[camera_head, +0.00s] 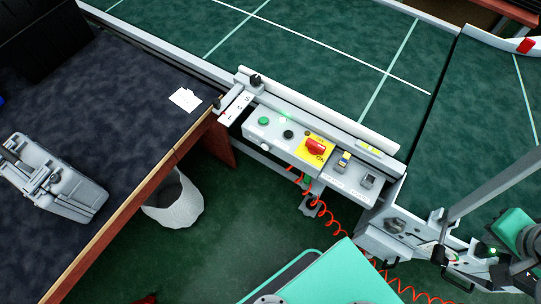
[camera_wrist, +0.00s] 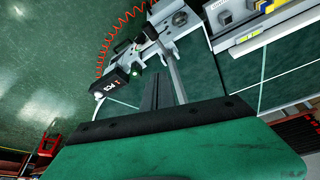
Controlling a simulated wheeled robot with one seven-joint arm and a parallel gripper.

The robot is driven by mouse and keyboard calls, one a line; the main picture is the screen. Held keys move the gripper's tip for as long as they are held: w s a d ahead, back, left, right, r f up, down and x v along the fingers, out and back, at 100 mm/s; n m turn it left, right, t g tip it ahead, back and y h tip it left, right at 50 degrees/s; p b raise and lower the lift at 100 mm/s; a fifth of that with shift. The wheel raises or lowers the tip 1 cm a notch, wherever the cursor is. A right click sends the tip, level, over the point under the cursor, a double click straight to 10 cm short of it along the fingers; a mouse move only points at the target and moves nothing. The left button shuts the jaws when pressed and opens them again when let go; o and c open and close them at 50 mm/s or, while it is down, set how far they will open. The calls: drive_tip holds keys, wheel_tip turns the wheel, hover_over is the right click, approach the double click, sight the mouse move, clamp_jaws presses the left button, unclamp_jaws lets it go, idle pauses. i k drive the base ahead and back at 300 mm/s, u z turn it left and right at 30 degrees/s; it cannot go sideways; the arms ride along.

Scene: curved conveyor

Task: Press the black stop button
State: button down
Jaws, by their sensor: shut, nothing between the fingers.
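The control panel (camera_head: 270,145) is a grey box on the near side of the conveyor. The black stop button (camera_head: 288,134) is round and sits between a green button (camera_head: 263,121) and a red switch (camera_head: 315,147) on a yellow plate. My gripper (camera_wrist: 160,77) is shut and empty in the wrist view, its dark fingers pointing up the picture. In the head view my green wrist is at the right edge, well to the right of the black button. The wrist view shows only part of the panel (camera_wrist: 228,18); the black button is out of sight there.
A grey strut (camera_head: 490,187) stands near my wrist at the right. An orange coiled cable (camera_head: 325,217) hangs below the panel. A dark table (camera_head: 110,110) with a grey case (camera_head: 62,185) is at the left. The space above the panel is clear.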

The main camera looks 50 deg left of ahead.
sight(289, 134)
drive_tip(key=u, duration=0.95)
drive_tip(key=k, duration=0.25)
drive_tip(key=u, duration=0.7)
drive_tip(key=i, duration=0.5)
drive_tip(key=u, duration=0.05)
